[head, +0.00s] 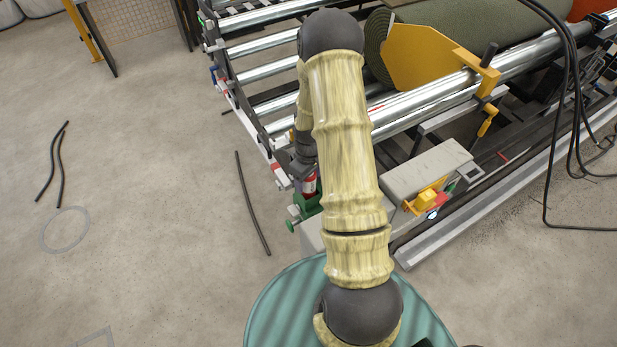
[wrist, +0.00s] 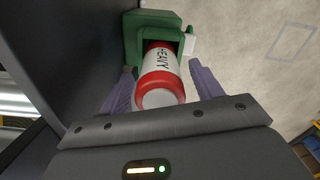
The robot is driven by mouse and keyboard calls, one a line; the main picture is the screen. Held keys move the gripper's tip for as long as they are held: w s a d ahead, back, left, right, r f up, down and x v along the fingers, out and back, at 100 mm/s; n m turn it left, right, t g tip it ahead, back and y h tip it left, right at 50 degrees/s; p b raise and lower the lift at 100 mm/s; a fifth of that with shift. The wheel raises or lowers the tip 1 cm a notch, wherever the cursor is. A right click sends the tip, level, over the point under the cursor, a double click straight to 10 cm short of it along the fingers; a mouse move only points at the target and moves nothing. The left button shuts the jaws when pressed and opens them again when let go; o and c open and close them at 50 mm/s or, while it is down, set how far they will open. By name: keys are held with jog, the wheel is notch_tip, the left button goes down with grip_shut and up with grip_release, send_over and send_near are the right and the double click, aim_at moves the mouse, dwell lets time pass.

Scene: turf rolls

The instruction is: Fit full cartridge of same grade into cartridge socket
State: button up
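A red cartridge with a white band reading HEAVY (wrist: 160,65) has its far end in the opening of a green socket (wrist: 135,35) in the wrist view. I cannot tell how deep it sits. My gripper (wrist: 161,68) has its two purple fingers on either side of the cartridge, with a clear gap on the right and a smaller one on the left. It looks open around the cartridge. In the head view the cartridge (head: 309,186) and the green socket (head: 305,207) show at the machine's near corner, partly hidden by my arm. My gripper's fingers are hidden there.
The roller machine (head: 270,42) with a green turf roll (head: 470,25) and a yellow plate (head: 420,58) fills the upper right. A grey box (head: 428,170) with a yellow part stands right of my arm. Black cables hang at right. Dark strips lie on open floor at left.

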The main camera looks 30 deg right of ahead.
notch_tip(320, 180, up, 12)
jog(key=b, duration=0.3)
jog(key=shift+r, duration=0.15)
dwell(0.4)
dwell(0.5)
jog(key=s+a+r+m+t, duration=0.2)
jog(key=s+a+r+m, duration=0.2)
jog(key=s+a+r, duration=0.3)
jog(key=s+a, duration=0.5)
jog(key=a, duration=0.1)
jog(key=shift+s+a+r+t, duration=0.2)
jog(key=shift+s+a+t, duration=0.05)
jog(key=shift+t, duration=0.05)
dwell(1.9)
